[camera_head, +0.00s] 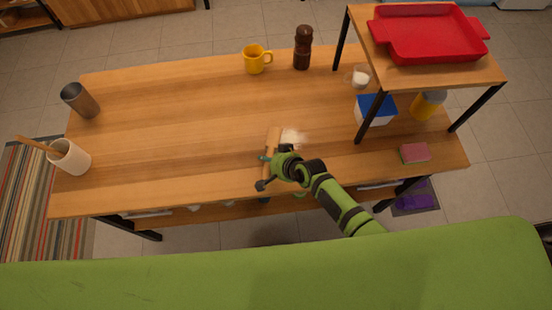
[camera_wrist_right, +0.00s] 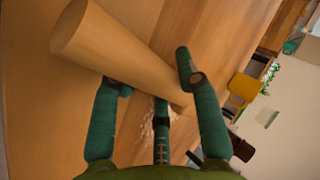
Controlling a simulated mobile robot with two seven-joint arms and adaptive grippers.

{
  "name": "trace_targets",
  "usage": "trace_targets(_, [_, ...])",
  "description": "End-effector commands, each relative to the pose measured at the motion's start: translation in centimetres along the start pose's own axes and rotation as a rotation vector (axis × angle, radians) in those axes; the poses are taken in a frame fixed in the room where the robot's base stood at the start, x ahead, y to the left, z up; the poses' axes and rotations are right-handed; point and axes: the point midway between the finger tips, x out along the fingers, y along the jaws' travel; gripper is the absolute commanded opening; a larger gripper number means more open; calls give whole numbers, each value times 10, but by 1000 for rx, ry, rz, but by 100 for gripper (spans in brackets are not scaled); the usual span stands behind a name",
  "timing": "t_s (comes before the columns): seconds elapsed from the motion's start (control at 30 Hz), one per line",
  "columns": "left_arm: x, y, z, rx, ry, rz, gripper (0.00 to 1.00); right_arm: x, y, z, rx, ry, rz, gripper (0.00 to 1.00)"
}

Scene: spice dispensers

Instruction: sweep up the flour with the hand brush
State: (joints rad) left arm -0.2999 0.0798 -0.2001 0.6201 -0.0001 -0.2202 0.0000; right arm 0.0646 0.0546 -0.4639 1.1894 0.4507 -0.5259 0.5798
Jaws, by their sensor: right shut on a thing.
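The flour (camera_head: 294,137) is a pale patch on the wooden table, right of my right gripper (camera_head: 270,166) in the head view. My right gripper is shut on a light wooden, rounded bar (camera_head: 273,142), which seems to be the hand brush. In the right wrist view the bar (camera_wrist_right: 105,42) slants across the gripper's dark green fingers; no bristles show. Pale flour specks (camera_wrist_right: 142,108) show on the table beneath it. I cannot tell whether the brush touches the table. My left gripper is out of view.
A shelf with a red tray (camera_head: 430,35), a blue-lidded box (camera_head: 375,110) and a sponge (camera_head: 415,153) are on the right.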

Motion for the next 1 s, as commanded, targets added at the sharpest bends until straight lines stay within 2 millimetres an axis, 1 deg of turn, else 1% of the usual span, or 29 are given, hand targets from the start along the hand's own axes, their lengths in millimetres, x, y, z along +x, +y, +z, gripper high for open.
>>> trace_targets(0.03, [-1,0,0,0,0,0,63,3,-4,9,4,-15,4,0])
trace_targets(0.2, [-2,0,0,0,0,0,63,8,-12,15,4,-14,5,0])
trace_targets(0.33, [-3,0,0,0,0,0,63,9,-14,17,4,-14,6,0])
trace_targets(0.63, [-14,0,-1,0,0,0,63,-1,-12,27,4,-14,8,0])
trace_targets(0.77, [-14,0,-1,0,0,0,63,-3,-6,23,2,-11,10,0])
trace_targets(1.0, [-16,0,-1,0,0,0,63,-14,9,10,1,-7,9,0])
